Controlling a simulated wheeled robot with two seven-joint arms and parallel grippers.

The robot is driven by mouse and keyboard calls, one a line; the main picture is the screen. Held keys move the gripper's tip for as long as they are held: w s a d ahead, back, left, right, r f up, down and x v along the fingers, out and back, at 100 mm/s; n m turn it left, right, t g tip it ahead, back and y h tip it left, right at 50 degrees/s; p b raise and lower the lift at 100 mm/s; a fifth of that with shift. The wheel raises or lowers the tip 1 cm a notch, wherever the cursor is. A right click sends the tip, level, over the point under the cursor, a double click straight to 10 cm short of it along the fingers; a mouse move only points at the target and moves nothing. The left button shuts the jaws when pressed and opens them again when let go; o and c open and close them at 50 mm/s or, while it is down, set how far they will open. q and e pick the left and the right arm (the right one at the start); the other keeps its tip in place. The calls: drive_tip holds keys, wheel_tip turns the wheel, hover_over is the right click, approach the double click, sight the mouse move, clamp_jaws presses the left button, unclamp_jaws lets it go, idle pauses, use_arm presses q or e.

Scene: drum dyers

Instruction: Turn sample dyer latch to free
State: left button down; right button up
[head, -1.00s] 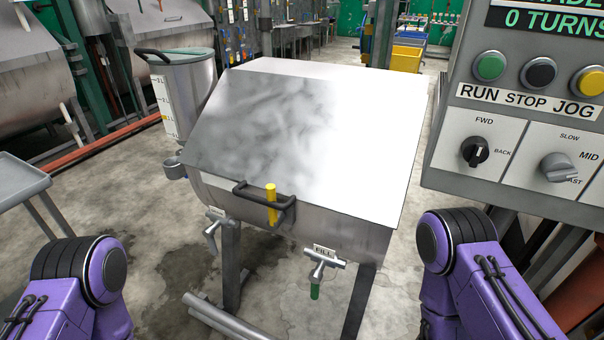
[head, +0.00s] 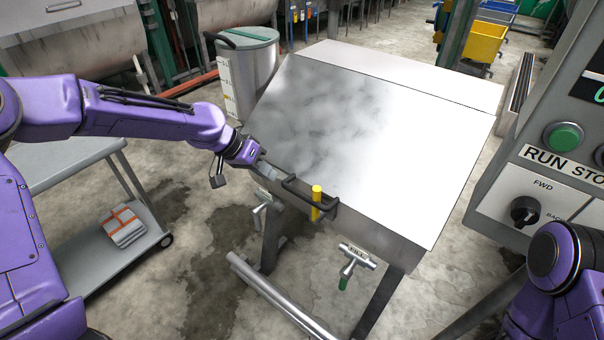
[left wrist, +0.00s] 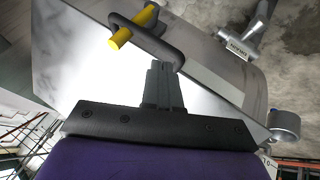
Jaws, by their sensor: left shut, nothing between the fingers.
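The sample dyer (head: 370,140) is a metal box with a sloped lid, in the middle of the head view. Its yellow latch (head: 316,203) stands upright beside the black handle (head: 295,190) on the lid's front edge. In the left wrist view the yellow latch (left wrist: 133,27) and the black handle (left wrist: 152,42) show at the top. My left gripper (head: 264,171) is shut and empty, just left of the handle; its closed fingers (left wrist: 160,72) point toward the handle in the wrist view. Whether they touch it I cannot tell. My right gripper is out of view.
A grey cart (head: 70,160) with folded cloths (head: 123,226) stands at the left. A control panel (head: 560,170) is at the right. A lidded metal drum (head: 246,70) stands behind.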

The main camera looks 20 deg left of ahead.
use_arm(q)
wheel_tip(320, 180, up, 3)
drive_tip(key=p, duration=0.1)
approach(301, 197)
drive_tip(key=w+d+f, duration=0.2)
drive_tip(key=w+f, duration=0.2)
drive_tip(key=d+p, duration=0.1)
drive_tip(key=s+d, duration=0.1)
drive_tip(key=d, duration=0.1)
drive_tip(key=shift+d+r+m+p, duration=0.15)
drive_tip(key=shift+d+m+p, duration=0.1)
drive_tip(key=shift+m+p, duration=0.15)
drive_tip(key=shift+a, duration=0.1)
